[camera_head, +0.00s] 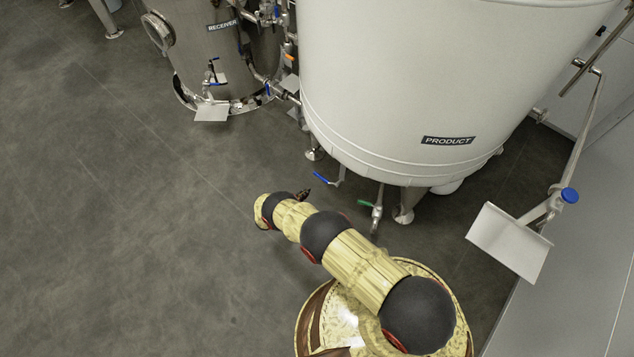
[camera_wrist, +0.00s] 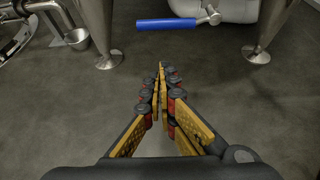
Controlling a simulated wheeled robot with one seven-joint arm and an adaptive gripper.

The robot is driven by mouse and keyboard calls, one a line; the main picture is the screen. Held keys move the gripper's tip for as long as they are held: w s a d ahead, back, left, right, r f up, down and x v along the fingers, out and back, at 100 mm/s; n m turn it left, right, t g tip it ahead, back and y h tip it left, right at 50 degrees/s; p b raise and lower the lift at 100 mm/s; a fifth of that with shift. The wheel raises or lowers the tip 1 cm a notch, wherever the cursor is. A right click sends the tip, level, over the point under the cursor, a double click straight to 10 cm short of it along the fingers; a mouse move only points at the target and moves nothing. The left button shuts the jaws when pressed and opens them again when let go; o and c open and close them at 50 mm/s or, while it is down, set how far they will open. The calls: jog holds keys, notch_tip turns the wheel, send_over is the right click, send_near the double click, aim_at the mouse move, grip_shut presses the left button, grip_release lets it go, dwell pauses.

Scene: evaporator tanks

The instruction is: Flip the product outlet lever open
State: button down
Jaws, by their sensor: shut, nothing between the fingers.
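A large white tank labelled PRODUCT (camera_head: 447,141) stands at upper right in the head view. A blue lever (camera_head: 322,179) and a green lever (camera_head: 365,203) sit on pipes under it. The blue lever also shows in the wrist view (camera_wrist: 166,24), lying roughly level at the top with its metal valve at its right end. My gripper (camera_head: 306,190) is small in the head view, just below and left of the blue lever. In the wrist view my gripper (camera_wrist: 163,70) is shut and empty, its tips pointing toward the blue lever and apart from it.
Metal tank legs (camera_wrist: 262,32) flank the lever in the wrist view; the left one is at the top left. A steel RECEIVER tank (camera_head: 222,60) stands at the back. A white plate (camera_head: 510,242) and blue-capped fitting (camera_head: 569,195) are at right. The left floor is clear.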

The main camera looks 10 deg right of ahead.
aim_at(325, 179)
jog(key=b+x, duration=0.4)
jog(key=x, duration=0.6)
jog(key=shift+s+a+r, duration=0.15)
jog(key=shift+r, duration=0.8)
jog(key=shift+s+a+r, duration=0.1)
jog(key=shift+a+r, duration=0.05)
jog(key=shift+r, duration=0.8)
jog(key=shift+p, duration=0.3)
